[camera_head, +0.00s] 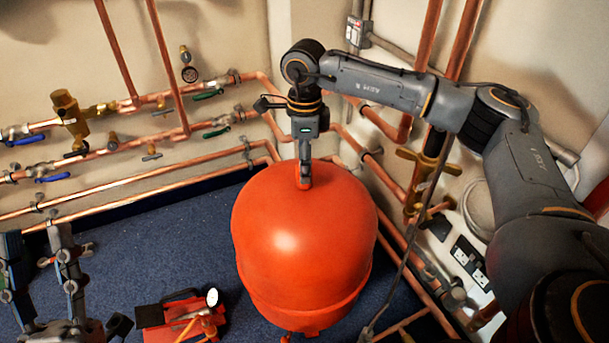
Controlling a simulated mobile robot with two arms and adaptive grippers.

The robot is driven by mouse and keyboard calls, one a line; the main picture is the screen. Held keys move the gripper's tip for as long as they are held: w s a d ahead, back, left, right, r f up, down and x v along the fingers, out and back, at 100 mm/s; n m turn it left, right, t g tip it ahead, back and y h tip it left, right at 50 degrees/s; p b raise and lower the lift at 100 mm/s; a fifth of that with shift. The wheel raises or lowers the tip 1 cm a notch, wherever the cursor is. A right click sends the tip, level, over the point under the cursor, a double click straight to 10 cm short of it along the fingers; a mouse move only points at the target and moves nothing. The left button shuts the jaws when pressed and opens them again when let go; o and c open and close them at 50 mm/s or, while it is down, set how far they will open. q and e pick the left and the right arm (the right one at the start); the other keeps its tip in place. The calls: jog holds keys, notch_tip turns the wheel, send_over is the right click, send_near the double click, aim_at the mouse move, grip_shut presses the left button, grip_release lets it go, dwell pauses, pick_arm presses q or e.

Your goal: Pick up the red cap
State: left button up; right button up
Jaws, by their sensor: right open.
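A large red-orange tank (300,235) stands in the middle of the blue floor. A small red-orange piece (304,183) shows at its top, partly covered by my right gripper; it may be the red cap, but I cannot tell it from a tank fitting. My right gripper (304,175) points down over the tank top, its fingers seen nearly edge-on at this piece. It is open; whether it touches the piece is unclear. My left gripper (38,240) is at the lower left, fingers apart and pointing up, with nothing seen between the tips.
Copper pipes with valves (70,120) line the back wall, and more pipes run along the right side. A red tool with a gauge (180,316) lies on the floor left of the tank. A power socket (468,262) is at the right.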

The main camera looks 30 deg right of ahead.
jog(key=shift+f, duration=0.1)
pick_arm(q)
jog(key=shift+s+r, duration=0.1)
jog(key=shift+s, duration=0.05)
pick_arm(e)
jog(key=c, duration=1)
jog(key=shift+c, duration=0.2)
jog(key=shift+r, duration=0.25)
notch_tip(320, 180, up, 3)
jog(key=shift+f+p, duration=0.2)
jog(key=shift+p, duration=0.6)
pick_arm(q)
jog(key=w+f+g+y+p, duration=0.25)
jog(key=w+f+g, duration=0.4)
jog(key=f, duration=0.35)
jog(key=s+a+f+g+y+p, duration=0.1)
jog(key=s+a+f+g+y, duration=0.1)
jog(key=f+g, duration=0.5)
jog(key=shift+s+a+f+n+g+y, duration=0.15)
jog(key=shift+s+f+n+g+y, duration=0.35)
jog(key=shift+f, duration=1.7)
pick_arm(e)
jog(key=s+a+r, duration=0.2)
jog(key=a+r, duration=0.8)
jog(key=a, duration=0.3)
jog(key=shift+s+a, duration=0.4)
